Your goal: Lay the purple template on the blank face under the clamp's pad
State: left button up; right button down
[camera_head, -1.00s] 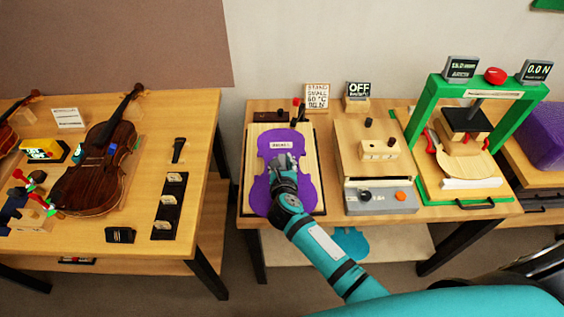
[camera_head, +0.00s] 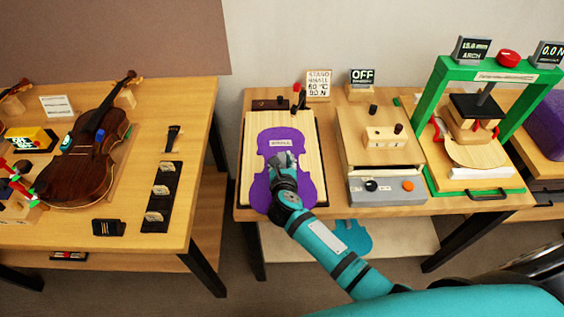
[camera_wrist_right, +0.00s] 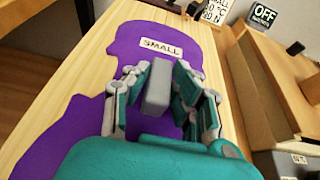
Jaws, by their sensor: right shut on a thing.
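The purple template (camera_head: 263,185), violin-shaped and labelled SMALL, is over the pale wooden blank (camera_head: 257,126) on the middle bench. It also shows in the right wrist view (camera_wrist_right: 125,45). I cannot tell whether it touches the blank or is slightly above it. My right gripper (camera_head: 282,160) is shut on the template's grey grip block (camera_wrist_right: 158,88), and its fingers hide part of the template. A small clamp with a red-tipped lever (camera_head: 297,92) stands at the blank's far edge. Its pad is too small to make out. My left gripper is not in view.
Right of the blank stands a wooden unit with a grey control box (camera_head: 387,188) and an OFF display (camera_head: 362,77). Farther right is a green press frame (camera_head: 440,80). A violin (camera_head: 85,165) lies on the left table, across a gap.

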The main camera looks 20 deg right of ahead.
aim_at(281, 150)
jog(key=shift+w+d+r+b, duration=0.1)
jog(key=shift+w+d+b, duration=0.15)
jog(key=shift+w, duration=0.85)
jog(key=shift+w+d+f+b, duration=0.1)
jog(key=shift+w+d, duration=0.25)
jog(key=shift+w, duration=0.8)
jog(key=shift+w+d+r+b, duration=0.1)
jog(key=shift+w+d+b, duration=0.15)
jog(key=shift+w, duration=0.85)
jog(key=c, duration=1)
grip_release()
